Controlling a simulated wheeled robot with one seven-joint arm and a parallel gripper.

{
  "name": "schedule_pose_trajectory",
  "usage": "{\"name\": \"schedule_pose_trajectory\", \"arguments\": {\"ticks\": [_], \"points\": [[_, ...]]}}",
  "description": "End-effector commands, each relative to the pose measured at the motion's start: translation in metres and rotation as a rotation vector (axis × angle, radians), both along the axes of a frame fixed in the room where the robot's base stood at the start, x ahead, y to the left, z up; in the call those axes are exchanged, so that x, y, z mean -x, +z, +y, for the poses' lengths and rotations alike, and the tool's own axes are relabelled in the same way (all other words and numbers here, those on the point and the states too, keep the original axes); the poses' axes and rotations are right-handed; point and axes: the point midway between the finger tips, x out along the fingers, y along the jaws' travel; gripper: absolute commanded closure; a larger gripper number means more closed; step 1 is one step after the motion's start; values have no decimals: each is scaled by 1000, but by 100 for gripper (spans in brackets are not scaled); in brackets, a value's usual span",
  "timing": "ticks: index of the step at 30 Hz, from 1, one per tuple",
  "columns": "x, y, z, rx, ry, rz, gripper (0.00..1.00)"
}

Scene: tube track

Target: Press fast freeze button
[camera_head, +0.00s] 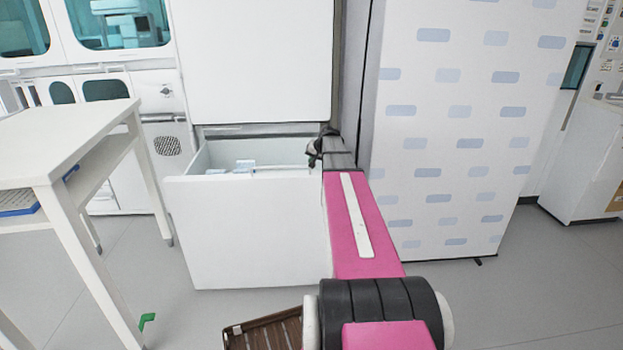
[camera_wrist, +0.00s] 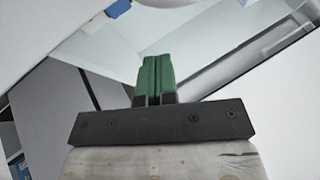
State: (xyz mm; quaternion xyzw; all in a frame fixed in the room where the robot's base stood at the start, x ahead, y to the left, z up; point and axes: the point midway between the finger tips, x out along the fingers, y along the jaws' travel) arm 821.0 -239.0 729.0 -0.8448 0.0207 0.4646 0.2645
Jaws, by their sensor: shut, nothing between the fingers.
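A white freezer cabinet (camera_head: 250,60) stands behind my arm in the head view. Its lower drawer (camera_head: 246,232) is pulled open. My gripper (camera_head: 316,150) is small and dark at the drawer's right rear, near the cabinet's right edge. In the wrist view its green fingertips (camera_wrist: 155,72) are together with nothing between them. I cannot make out a fast freeze button in either view. I cannot tell whether the fingertips touch anything.
Small white and blue boxes (camera_head: 243,167) lie in the open drawer. A white table (camera_head: 62,140) stands at left, and a white panel with blue patches (camera_head: 455,130) at right. A brown slatted crate (camera_head: 265,332) is on the floor below. Grey floor is clear at lower right.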

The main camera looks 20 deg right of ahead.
Motion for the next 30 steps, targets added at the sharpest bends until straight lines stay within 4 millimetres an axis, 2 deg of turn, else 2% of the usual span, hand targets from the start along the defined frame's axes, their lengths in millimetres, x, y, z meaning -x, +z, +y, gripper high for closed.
{"name": "schedule_pose_trajectory", "arguments": {"ticks": [3, 12, 30], "points": [[0, -17, 0, -1, 1, 2, 100], [0, -43, 0, -2, 0, 1, 100], [0, -47, 0, -1, 0, 0, 100]]}}
